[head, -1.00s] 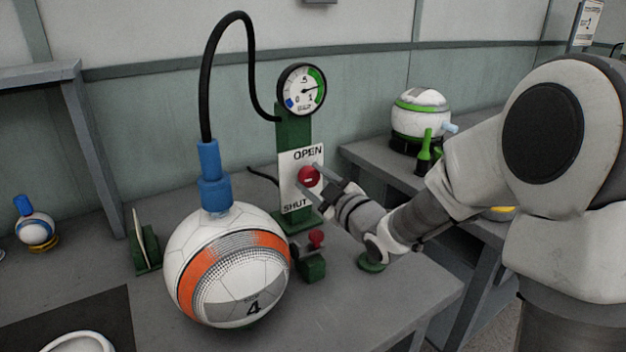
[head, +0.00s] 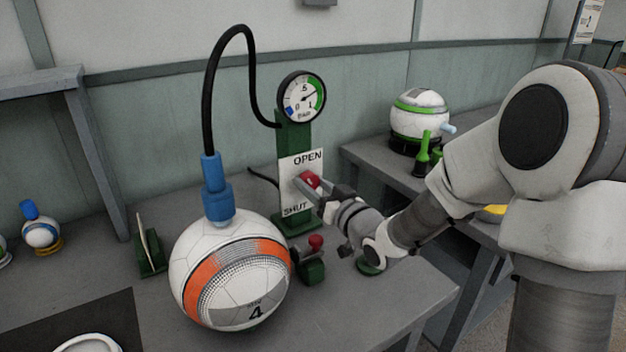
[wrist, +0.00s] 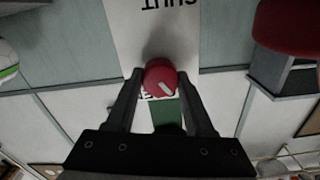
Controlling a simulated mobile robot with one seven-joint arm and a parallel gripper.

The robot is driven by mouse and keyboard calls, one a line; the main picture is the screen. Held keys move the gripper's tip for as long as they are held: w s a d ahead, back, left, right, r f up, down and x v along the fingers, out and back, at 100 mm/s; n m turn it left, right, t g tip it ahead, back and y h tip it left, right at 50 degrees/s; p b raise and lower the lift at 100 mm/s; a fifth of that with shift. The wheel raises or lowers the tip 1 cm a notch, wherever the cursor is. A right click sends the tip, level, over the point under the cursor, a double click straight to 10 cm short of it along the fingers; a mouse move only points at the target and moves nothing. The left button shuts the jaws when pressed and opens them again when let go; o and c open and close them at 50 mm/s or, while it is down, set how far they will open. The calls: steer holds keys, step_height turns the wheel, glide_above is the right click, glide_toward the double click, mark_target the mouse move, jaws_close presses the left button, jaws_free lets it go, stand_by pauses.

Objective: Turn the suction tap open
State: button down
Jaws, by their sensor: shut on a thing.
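The suction tap is a round red knob (head: 312,179) on a white plate (head: 293,208) marked OPEN at the top and SHUT at the bottom. The plate is fixed to a green post. My gripper (head: 306,183) is shut on the knob, one finger on each side. In the wrist view, which shows the lettering upside down, the knob (wrist: 160,78) sits between the fingertips (wrist: 158,75). Its white mark slants toward the lower right, on the OPEN side. In the head view the fingers partly hide the knob.
A dial gauge (head: 302,97) tops the post. A white and orange ball (head: 230,275) stands left of my gripper, with a blue fitting (head: 216,190) and black hose above. A small red-ended lever (head: 316,242) stands below the plate. Another ball (head: 419,115) is on the right bench.

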steer(key=m+p, duration=0.1)
steer(key=m, duration=0.2)
steer(key=shift+r+m+p, duration=0.15)
steer(key=shift+m+p, duration=0.15)
steer(key=shift+p, duration=0.1)
steer(key=shift+m+p, duration=0.7)
steer(key=shift+m, duration=0.7)
steer(key=shift+c, duration=1.4)
jaws_free()
steer(key=shift+s+d+f, duration=0.1)
steer(key=shift+f, duration=0.1)
